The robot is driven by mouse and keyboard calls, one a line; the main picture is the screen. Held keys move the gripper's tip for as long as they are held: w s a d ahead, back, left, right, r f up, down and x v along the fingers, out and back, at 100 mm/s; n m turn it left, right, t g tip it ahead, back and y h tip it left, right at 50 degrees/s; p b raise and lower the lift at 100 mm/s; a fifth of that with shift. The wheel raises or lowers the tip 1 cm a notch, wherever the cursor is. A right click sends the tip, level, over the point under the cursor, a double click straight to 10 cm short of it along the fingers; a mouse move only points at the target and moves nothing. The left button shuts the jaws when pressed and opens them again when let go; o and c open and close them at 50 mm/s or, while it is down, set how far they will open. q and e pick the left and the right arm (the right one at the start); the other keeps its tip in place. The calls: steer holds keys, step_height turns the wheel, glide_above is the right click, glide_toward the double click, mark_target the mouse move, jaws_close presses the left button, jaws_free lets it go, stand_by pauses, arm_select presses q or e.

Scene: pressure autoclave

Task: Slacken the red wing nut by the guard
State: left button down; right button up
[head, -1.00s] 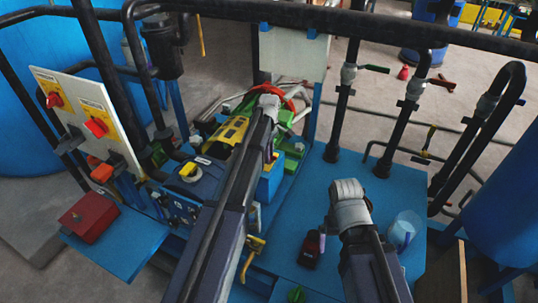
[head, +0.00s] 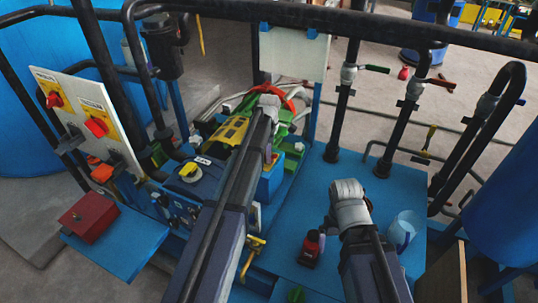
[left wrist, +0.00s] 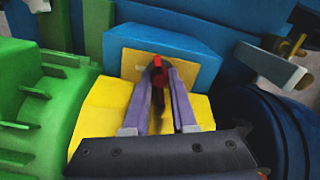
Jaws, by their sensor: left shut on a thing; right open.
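The red wing nut (left wrist: 157,68) shows in the left wrist view, in front of a yellow plate on a blue block. My left gripper (left wrist: 161,80) is shut on it, with its two purple fingers on either side. A yellow cover (left wrist: 95,112), which looks like the guard, lies just below, between green and blue machine parts. In the head view my left gripper (head: 267,103) is over the machinery, and its own arm hides the nut. My right gripper (head: 346,205) is open and apart from the machine, above the blue deck.
A white panel with red switches (head: 97,126) stands at the left, near a dark red box (head: 88,218). A red bottle (head: 312,247) and a pale cup (head: 403,228) stand on the blue deck (head: 300,195). Black pipes (head: 341,105) rise at the right.

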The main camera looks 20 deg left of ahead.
arm_select(q)
steer(key=c, duration=1)
jaws_free()
steer(key=shift+r, duration=0.15)
step_height(320, 180, up, 8)
steer(key=p, duration=0.8)
steer(key=shift+f, duration=0.2)
